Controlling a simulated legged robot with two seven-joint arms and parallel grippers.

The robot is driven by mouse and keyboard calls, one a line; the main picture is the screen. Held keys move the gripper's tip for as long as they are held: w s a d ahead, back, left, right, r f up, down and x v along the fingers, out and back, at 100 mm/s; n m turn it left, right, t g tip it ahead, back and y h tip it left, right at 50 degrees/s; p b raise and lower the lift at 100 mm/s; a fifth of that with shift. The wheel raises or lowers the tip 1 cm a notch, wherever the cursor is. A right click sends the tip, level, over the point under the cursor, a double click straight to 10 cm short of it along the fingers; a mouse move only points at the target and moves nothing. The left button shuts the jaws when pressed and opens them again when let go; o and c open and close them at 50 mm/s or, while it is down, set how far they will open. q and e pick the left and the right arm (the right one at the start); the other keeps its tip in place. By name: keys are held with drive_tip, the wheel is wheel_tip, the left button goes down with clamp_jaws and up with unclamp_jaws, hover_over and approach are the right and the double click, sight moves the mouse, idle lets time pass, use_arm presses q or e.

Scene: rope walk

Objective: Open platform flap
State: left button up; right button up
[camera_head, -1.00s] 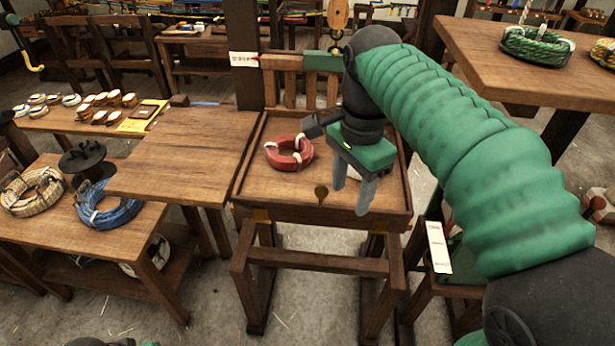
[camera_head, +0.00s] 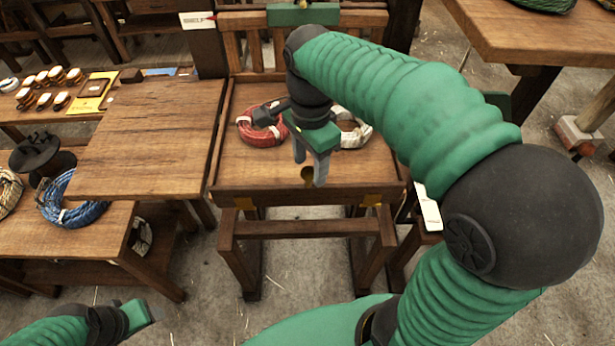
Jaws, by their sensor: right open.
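A wooden platform with a raised rim (camera_head: 213,165) stands in the middle on a wooden frame. A small brass knob (camera_head: 307,176) sits near the front of its panel. My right gripper (camera_head: 310,162) points down over the panel, open, with its two grey fingers close around or just above the knob; the exact gap is hard to tell. A red rope coil (camera_head: 262,132) lies on the panel behind and left of the gripper. A white coil (camera_head: 358,134) lies to its right, partly hidden by my gripper. My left gripper (camera_head: 145,314) shows low at the left, its fingers unclear.
A flat wooden board (camera_head: 150,130) adjoins the platform's left side. A blue rope coil (camera_head: 72,205) and a black spool (camera_head: 38,152) are on the lower left bench. A higher table (camera_head: 550,35) stands at the right. Concrete floor shows in front.

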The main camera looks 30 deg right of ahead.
sight(308, 177)
drive_tip(key=f, duration=0.2)
drive_tip(key=w+f, duration=0.1)
drive_tip(key=d+f, duration=0.1)
drive_tip(key=f, duration=0.1)
drive_tip(key=shift+w+f, duration=0.25)
drive_tip(key=shift+f, duration=0.05)
drive_tip(key=shift+s+a+f, duration=0.15)
drive_tip(key=shift+s, duration=0.05)
drive_tip(key=shift+s+a, duration=0.5)
drive_tip(key=shift+a, duration=0.25)
drive_tip(key=shift+w+a, duration=0.1)
drive_tip(key=shift+w, duration=0.1)
drive_tip(key=shift+c, duration=1)
drive_tip(key=shift+w, duration=0.2)
drive_tip(key=shift+c, duration=1.2)
drive_tip(key=shift+w+d, duration=0.1)
drive_tip(key=shift+d, duration=0.2)
drive_tip(key=shift+c, duration=1.2)
drive_tip(key=shift+s+d, duration=0.2)
drive_tip(key=shift+d, duration=0.05)
clamp_jaws()
use_arm(q)
drive_tip(key=shift+w+d+r, duration=0.1)
drive_tip(key=shift+w+d, duration=0.1)
drive_tip(key=shift+w, duration=0.15)
use_arm(e)
drive_tip(key=shift+w, duration=0.1)
